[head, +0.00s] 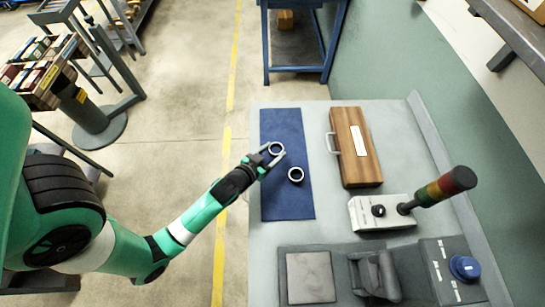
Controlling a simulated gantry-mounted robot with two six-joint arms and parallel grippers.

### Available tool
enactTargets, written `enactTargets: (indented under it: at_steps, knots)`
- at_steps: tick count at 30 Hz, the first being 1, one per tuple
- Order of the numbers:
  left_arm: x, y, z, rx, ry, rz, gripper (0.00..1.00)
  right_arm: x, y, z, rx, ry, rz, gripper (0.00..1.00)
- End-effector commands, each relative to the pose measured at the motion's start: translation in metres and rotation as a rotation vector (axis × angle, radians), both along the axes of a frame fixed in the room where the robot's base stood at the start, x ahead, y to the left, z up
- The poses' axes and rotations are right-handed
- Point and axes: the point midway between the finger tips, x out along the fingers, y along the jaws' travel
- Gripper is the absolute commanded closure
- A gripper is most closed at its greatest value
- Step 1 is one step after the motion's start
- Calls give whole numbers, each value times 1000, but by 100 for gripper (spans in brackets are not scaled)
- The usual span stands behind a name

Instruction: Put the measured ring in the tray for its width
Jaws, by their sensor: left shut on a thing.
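My left gripper (274,152) is shut on a pale metal ring (276,148), over the dark blue mat (280,205) on the bench. A second ring (296,175), with a dark rim, lies on the mat just to the right of and nearer than the gripper. It looks apart from the fingers. Whether the held ring touches the mat I cannot tell. I cannot make out any tray marked for a width. My right gripper is out of view.
A wooden case (357,150) with a handle lies right of the mat. A white box (379,213) with a black knob and a signal lamp (441,191) stand nearer. A grey plate (310,277), a black fixture (378,274) and a blue-knobbed control box (450,280) line the front.

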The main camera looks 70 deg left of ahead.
Motion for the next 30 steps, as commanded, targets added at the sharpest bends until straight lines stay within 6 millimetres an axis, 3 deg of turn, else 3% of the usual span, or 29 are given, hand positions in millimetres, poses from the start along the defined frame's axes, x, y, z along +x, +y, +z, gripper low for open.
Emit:
enactTargets:
  at_steps: [1,4,15,16,18,21,30]
  knots:
    - [-1,0,-15,-1,4,-1,100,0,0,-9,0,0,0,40]
    - [-1,-1,-28,-1,2,0,100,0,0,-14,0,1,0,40]
    - [-1,0,-32,0,1,0,100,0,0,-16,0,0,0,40]
    - [-1,-1,-32,0,2,0,34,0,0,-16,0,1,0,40]
    - [-1,-1,-31,0,2,0,22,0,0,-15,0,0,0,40]
    - [-1,-1,-31,0,2,0,6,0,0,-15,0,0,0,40]
    - [-1,-1,-28,0,1,0,6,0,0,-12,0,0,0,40]
